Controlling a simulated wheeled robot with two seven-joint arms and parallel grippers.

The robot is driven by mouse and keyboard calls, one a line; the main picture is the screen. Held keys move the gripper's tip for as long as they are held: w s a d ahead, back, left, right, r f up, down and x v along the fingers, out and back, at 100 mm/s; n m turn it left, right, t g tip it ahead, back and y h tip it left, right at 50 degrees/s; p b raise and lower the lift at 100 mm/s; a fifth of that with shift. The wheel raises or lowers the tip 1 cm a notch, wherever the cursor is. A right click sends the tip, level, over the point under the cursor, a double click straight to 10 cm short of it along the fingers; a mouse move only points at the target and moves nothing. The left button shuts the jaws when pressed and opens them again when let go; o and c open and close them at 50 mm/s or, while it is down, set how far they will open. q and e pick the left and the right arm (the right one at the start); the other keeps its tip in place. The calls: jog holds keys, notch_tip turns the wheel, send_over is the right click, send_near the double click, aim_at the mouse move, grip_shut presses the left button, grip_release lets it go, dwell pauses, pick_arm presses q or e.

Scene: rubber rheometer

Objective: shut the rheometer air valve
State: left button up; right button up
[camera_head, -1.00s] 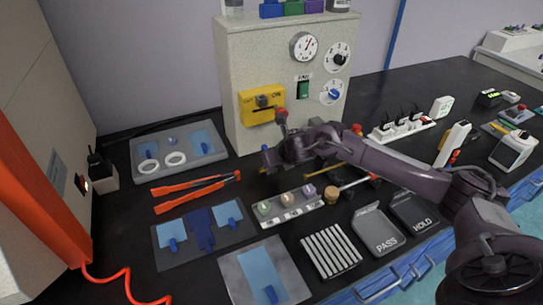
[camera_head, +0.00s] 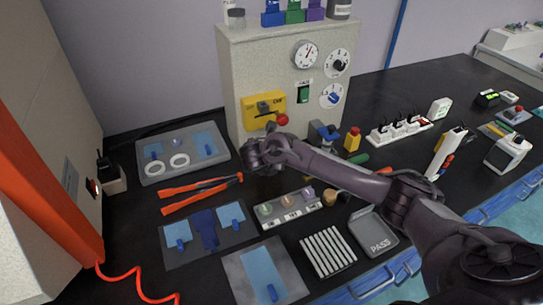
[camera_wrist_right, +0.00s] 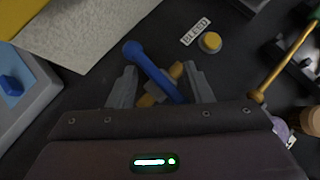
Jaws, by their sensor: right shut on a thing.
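The air valve's blue lever (camera_wrist_right: 155,75) shows in the right wrist view, running slantwise between the fingers of my right gripper (camera_wrist_right: 163,85). Brass-coloured valve parts (camera_wrist_right: 177,70) show beside and under it. The fingers are shut on the lever, with its rounded end sticking out past them. In the head view my right gripper (camera_head: 256,155) is low in front of the beige rheometer cabinet (camera_head: 236,75) and hides the valve. My left gripper is not in view.
A yellow bleed button (camera_wrist_right: 210,42) with a BLEED label (camera_wrist_right: 195,31) sits close by. A red knob (camera_head: 282,119) is just above the gripper. Orange tongs (camera_head: 200,193), a grey tray (camera_head: 151,179) and a small sample rack (camera_head: 290,212) lie around it.

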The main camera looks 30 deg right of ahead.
jog(key=shift+s+d+f+m+g+h, duration=0.15)
jog(key=shift+s+f+m+g+h, duration=0.2)
jog(key=shift+f, duration=0.2)
jog(key=o, duration=0.9)
jog(key=shift+c, duration=0.2)
jog(key=shift+s+r, duration=0.25)
jog(key=shift+r, duration=0.15)
jog(key=shift+a+r, duration=0.15)
jog(key=shift+a, duration=0.1)
jog(key=p+v, duration=0.1)
jog(key=v, duration=0.6)
jog(key=shift+s+p, duration=0.25)
jog(key=shift+p, duration=0.15)
jog(key=shift+s+d, duration=0.1)
